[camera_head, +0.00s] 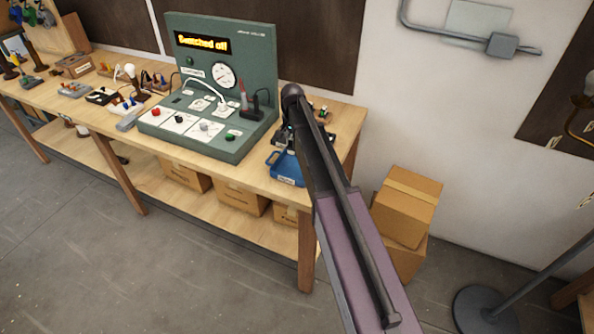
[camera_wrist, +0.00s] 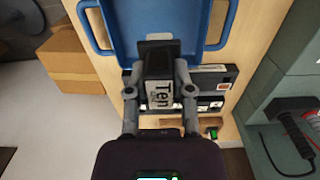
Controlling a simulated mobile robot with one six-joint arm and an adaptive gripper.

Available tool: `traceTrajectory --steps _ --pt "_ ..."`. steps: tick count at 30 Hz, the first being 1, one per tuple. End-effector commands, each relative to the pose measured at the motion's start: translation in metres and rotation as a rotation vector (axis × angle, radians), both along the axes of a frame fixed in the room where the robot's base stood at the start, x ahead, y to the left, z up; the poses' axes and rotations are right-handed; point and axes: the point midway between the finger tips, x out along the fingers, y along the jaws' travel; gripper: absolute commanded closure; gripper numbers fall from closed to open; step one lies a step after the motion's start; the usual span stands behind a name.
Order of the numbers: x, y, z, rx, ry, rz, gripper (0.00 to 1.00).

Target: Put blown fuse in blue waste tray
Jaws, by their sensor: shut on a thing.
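The blue waste tray (camera_head: 284,168) sits at the right end of the bench, next to my arm, which covers part of it. In the wrist view the tray (camera_wrist: 140,17) fills the top middle, with a handle at each side. My gripper (camera_wrist: 157,84) is shut on a dark block with a pale label reading "Ten", which I take to be the blown fuse (camera_wrist: 155,52). In the picture the block overlaps the tray's near edge. I cannot tell its height above the tray. My arm hides the gripper in the head view.
A green test panel (camera_head: 222,62) reading "Switched off" stands left of the tray, with a cord and a red-handled probe. In the wrist view a dark labelled holder (camera_wrist: 212,80) lies beside the gripper, near the tray. Cardboard boxes (camera_head: 407,205) stand on the floor at right.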

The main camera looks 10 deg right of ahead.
Motion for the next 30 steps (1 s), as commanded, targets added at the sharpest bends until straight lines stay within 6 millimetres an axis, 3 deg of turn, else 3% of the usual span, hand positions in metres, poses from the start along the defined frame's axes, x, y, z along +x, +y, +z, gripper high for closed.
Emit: traceTrajectory --steps 11,24,30 --pt "-0.007 0.016 -0.005 0.000 0.000 0.007 1.00" --pt "-0.068 0.105 -0.039 0.000 0.000 0.010 1.00" --pt "-0.086 0.129 -0.047 0.000 0.000 0.007 1.00"
